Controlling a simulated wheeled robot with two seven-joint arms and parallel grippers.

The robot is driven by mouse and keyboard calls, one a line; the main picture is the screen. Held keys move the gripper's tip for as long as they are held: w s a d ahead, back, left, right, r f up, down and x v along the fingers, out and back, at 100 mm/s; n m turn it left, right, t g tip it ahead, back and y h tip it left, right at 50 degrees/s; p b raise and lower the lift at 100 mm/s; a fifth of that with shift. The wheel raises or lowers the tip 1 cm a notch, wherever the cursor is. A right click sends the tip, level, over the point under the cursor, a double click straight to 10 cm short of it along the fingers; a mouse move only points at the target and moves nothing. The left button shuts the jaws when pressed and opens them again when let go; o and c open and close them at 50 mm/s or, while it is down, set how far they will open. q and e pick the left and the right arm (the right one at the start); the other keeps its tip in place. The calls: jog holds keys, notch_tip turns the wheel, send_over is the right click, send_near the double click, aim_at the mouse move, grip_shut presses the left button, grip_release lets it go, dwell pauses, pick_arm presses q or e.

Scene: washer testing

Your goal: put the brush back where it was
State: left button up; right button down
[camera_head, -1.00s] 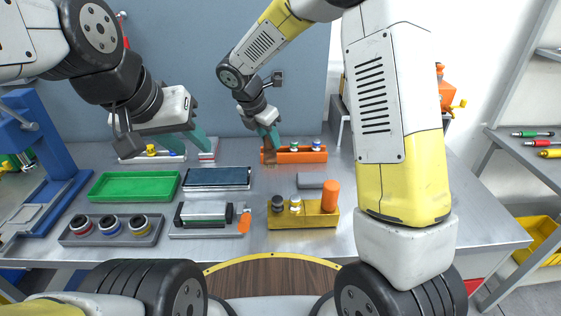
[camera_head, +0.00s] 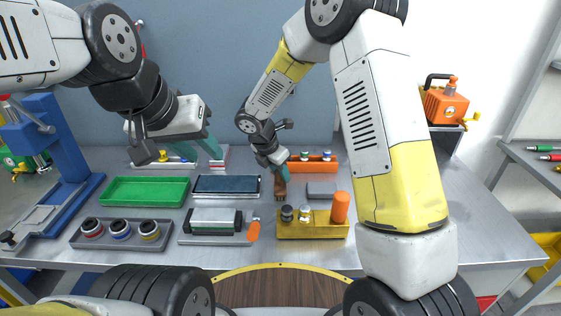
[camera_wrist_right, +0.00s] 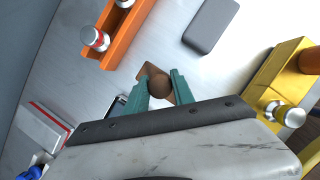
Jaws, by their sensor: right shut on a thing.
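The brown brush (camera_head: 280,188) is in the head view between the dark blue pad in its tray (camera_head: 227,186) and the small grey block (camera_head: 322,190). My right gripper (camera_head: 280,173) is shut on it from above. In the right wrist view the brush's round brown top (camera_wrist_right: 158,84) sits between the teal fingers of my right gripper (camera_wrist_right: 160,82). I cannot tell whether its lower end touches the table. My left gripper (camera_head: 192,150) is open and empty, above the back left of the table.
An orange holder (camera_head: 322,168) stands behind the brush. A yellow block (camera_head: 312,231) with several fittings stands in front. A green tray (camera_head: 146,190), a grey tray of rings (camera_head: 120,234) and a blue press (camera_head: 65,150) are at left. Bare table lies right of the grey block.

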jog(key=c, duration=1.1)
grip_release()
jog(key=v, duration=1.2)
jog(key=s+d+r+m+y, duration=0.2)
jog(key=s+d+r+m, duration=0.8)
jog(key=d+m, duration=0.3)
jog(key=s+d+r+m+t+y, duration=0.1)
jog(key=s+m, duration=0.3)
jog(key=s+d+r+m+t+y, duration=0.1)
jog(key=s+d+m, duration=0.1)
jog(key=s+m, duration=0.2)
jog(key=s+d+r+m+t+y, duration=0.1)
jog(key=s+m, duration=0.3)
jog(key=m, duration=0.1)
jog(key=shift+d+r, duration=0.15)
jog(key=shift+d, duration=0.1)
